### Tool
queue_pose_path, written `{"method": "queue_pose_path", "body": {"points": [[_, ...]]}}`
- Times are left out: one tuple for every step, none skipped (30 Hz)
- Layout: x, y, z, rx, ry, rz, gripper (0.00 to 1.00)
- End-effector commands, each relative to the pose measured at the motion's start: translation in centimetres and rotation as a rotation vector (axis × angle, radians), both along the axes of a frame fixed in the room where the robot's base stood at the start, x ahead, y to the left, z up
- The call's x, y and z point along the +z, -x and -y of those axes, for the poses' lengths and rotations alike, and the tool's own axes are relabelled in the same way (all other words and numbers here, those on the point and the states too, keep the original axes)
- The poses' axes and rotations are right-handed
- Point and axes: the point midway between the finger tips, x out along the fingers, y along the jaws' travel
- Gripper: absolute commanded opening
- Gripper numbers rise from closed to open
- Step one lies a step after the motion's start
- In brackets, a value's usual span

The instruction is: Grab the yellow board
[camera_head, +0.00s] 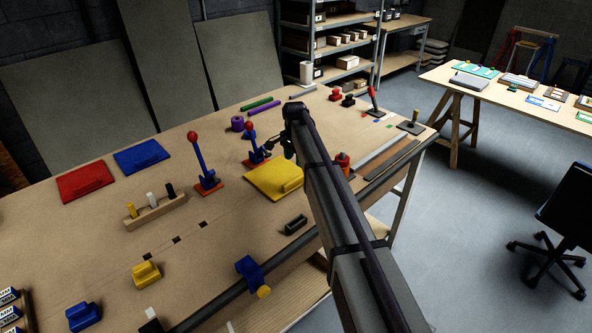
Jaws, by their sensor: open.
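The yellow board (264,181) is a flat square panel with a raised handle bar on its right part. It lies flat on the wooden workbench, near the middle of the view. My arm reaches up from the bottom right and partly passes in front of the board's right side. My gripper (283,149) is just behind the board, near its far edge, and looks small and partly hidden by my arm. It is open, and the yellow board lies apart from it on the bench.
A blue lever with a red knob (252,143) stands close left of my gripper. Another red-knobbed lever (201,160) stands left of the board. Red (85,180) and blue (141,156) boards lie farther left.

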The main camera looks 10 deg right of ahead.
Motion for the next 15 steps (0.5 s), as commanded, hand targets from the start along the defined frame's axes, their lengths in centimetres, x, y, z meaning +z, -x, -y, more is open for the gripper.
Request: {"method": "queue_pose_path", "body": {"points": [[0.0,0.1,0.0,-0.017,0.0,0.0,0.49],[0.0,0.1,0.0,-0.024,0.0,0.0,0.49],[0.0,0.1,0.0,-0.028,0.0,0.0,0.49],[-0.1,0.1,0.0,-0.027,0.0,0.0,0.49],[-0.3,0.1,0.0,-0.027,0.0,0.0,0.49],[-0.8,0.1,0.0,-0.027,0.0,0.0,0.49],[-1.3,0.1,0.0,-0.026,0.0,0.0,0.49],[-1.8,0.1,0.0,-0.026,0.0,0.0,0.49],[-2.7,0.1,0.0,-0.026,0.0,0.0,0.49],[-3.4,0.1,0.0,-0.026,0.0,0.0,0.49],[-4.1,0.1,0.0,-0.025,0.0,0.0,0.49],[-4.9,0.1,0.0,-0.025,0.0,0.0,0.49],[-5.4,0.1,0.0,-0.025,0.0,0.0,0.49],[-5.8,0.1,0.0,-0.025,0.0,0.0,0.49],[-6.0,0.1,-0.1,-0.025,0.0,0.0,0.49]]}}
